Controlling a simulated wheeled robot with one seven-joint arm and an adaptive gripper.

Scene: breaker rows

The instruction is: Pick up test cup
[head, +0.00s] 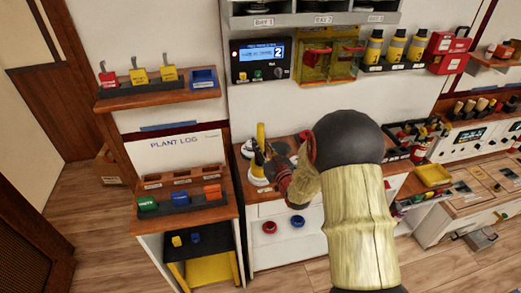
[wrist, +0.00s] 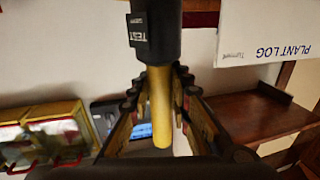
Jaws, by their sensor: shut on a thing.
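The test cup (wrist: 152,30) has a black body with a "TEST" label and a narrow yellow part (wrist: 160,105) in the wrist view. My gripper (wrist: 160,88) is shut on the yellow part, with a finger on each side of it.
White round bases (head: 257,180) sit on the counter close below my gripper. The plant log board (head: 178,150) and a shelf with switches (head: 180,200) stand to the left. Yellow canisters (head: 396,47) and a yellow-framed box (head: 330,62) are on the wall above.

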